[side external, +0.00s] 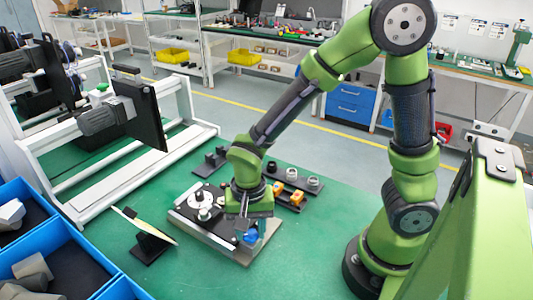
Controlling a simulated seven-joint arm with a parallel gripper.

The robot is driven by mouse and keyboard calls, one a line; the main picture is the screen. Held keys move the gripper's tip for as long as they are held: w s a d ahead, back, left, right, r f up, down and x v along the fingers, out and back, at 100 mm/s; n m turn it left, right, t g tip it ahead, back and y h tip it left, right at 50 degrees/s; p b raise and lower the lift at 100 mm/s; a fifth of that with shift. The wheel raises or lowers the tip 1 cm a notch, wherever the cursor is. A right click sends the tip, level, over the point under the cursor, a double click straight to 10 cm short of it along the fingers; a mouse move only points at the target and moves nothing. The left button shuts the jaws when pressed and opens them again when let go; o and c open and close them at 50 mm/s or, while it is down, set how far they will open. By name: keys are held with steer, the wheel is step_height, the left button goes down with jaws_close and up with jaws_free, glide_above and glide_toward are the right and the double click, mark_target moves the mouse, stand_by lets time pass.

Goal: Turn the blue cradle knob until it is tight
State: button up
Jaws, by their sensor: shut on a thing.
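The blue cradle knob (250,237) shows at the front right part of a grey fixture plate (232,250) on the green table. My gripper (246,229) points down over the knob and is shut on it. The fingers and palm hide the upper part of the knob, so its angle cannot be told. On the same plate, to the left of my gripper, is a black base with a round silver part (201,199).
A black tray (292,200) with orange and grey parts lies behind my gripper. A tilted panel on a black stand (150,243) is at front left. Blue bins (75,255) stand at the left edge. A white frame (75,195) stands behind. The front table is clear.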

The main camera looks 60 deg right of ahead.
steer(key=m, duration=0.9)
steer(key=o, duration=1)
steer(key=shift+o, duration=0.2)
steer(key=shift+r, duration=2.5)
